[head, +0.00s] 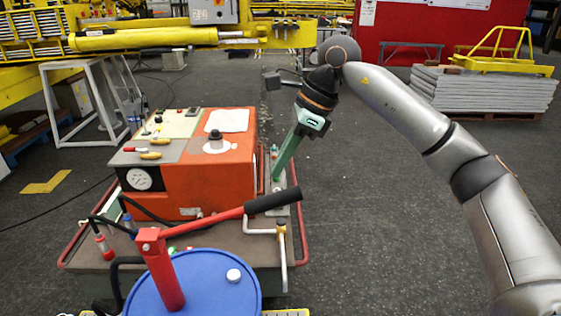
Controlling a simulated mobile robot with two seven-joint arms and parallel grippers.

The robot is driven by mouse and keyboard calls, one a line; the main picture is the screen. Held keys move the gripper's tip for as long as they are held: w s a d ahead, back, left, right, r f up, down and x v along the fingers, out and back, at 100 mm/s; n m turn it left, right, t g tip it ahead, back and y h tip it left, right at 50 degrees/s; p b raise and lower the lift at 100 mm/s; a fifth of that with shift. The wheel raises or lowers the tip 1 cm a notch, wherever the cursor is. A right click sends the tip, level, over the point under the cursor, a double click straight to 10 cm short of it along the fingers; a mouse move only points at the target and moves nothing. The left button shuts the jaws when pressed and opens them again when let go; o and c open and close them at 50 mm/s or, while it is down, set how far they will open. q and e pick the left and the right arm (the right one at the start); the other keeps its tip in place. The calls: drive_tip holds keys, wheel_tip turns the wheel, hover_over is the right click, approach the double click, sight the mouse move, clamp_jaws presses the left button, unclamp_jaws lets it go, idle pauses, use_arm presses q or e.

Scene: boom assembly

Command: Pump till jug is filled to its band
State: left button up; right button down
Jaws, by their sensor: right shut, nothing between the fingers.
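A blue drum (197,292) stands at the bottom of the view. A red hand pump (166,272) rises from its top. Its red lever slants up to the right and ends in a black grip (272,201). A bent grey pipe (283,262) with a brass-coloured fitting stands right of the drum. My right gripper (276,178) has green fingers, shut and empty, pointing down and left. In the picture its tips are just above the black grip; I see no hold on it. I cannot make out a jug or its band. My left gripper is out of view.
An orange machine (222,168) with a gauge (140,179) sits on a cart with red rails (302,238), behind the drum. A yellow boom (150,38) crosses the back left. Grey stacked panels (485,90) lie at the back right. The floor to the right is mostly clear.

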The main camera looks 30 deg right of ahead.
sight(279, 192)
wheel_tip(279, 192, down, 7)
drive_tip(key=b, duration=0.4)
drive_tip(key=shift+r, duration=0.2)
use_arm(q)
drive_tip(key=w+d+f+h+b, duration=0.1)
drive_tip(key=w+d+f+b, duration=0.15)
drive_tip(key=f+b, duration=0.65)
use_arm(e)
wheel_tip(279, 192, down, 13)
wheel_tip(279, 192, up, 13)
drive_tip(key=p, duration=1.1)
drive_tip(key=shift+r, duration=0.1)
wheel_tip(279, 192, up, 7)
drive_tip(key=p, duration=0.5)
drive_tip(key=shift+p, duration=0.3)
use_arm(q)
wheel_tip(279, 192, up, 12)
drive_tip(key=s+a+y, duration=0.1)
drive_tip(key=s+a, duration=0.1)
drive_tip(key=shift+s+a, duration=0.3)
use_arm(e)
drive_tip(key=shift+f, duration=0.3)
